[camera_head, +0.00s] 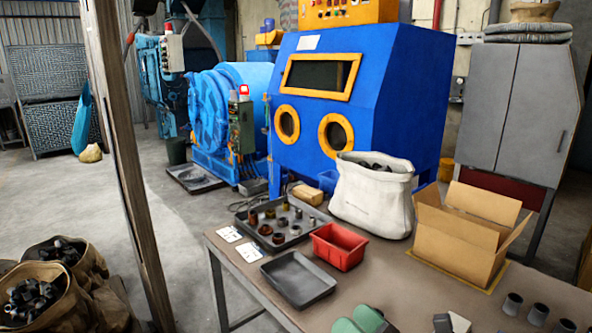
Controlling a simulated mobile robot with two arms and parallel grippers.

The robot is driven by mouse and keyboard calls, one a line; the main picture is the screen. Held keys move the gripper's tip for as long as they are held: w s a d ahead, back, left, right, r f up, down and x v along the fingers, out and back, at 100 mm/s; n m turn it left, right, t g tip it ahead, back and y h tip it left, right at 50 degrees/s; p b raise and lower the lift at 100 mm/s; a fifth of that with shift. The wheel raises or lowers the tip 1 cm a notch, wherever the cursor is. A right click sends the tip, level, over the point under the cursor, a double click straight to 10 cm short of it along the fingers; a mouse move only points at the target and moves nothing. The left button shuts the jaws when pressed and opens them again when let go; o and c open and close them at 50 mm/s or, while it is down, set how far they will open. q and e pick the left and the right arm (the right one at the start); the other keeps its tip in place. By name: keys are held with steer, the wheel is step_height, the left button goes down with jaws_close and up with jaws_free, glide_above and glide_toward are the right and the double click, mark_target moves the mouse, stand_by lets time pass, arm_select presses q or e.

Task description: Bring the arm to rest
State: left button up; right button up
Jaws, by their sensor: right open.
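The only part that looks like my right gripper (452,323) is a small black and white shape at the bottom edge, over the near side of the brown worktable (394,285). Most of it is cut off by the frame. It looks open, and I see nothing held in it. My left gripper is not in view.
The table holds an empty dark tray (298,281), a red bin (339,247), a parts tray (276,237), a white sack (371,198), an open cardboard box (458,238), green gloves-like items (358,321) and grey fittings (538,314). A wooden post (128,170) stands left.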

steer(key=s+d+f+m+h, duration=0.2)
steer(key=d+f+m+h, duration=0.3)
steer(key=m, duration=0.4)
steer(key=s+d+f+m+g+h, duration=0.1)
steer(key=s+d+f+m+h, duration=0.15)
steer(key=m+h, duration=0.55)
steer(key=s+d+f+m+h, duration=0.2)
steer(key=d+f+m+h, duration=0.2)
steer(key=m, duration=0.7)
steer(key=s+a+f+m+g+y, duration=0.1)
steer(key=s+f+m+g, duration=0.45)
steer(key=s, duration=0.35)
steer(key=s+f+m+g+y, duration=0.1)
steer(key=s+f+m+g, duration=0.4)
steer(key=s, duration=0.4)
step_height(320, 180, down, 22)
steer(key=n+g+p, duration=0.1)
steer(key=n+g, duration=0.1)
steer(key=s+d+f+p, duration=0.1)
steer(key=s+d+f, duration=0.1)
steer(key=s+f, duration=1.3)
steer(key=shift+s+d+f+g, duration=0.3)
steer(key=shift+f+g, duration=0.15)
steer(key=shift+f, duration=0.2)
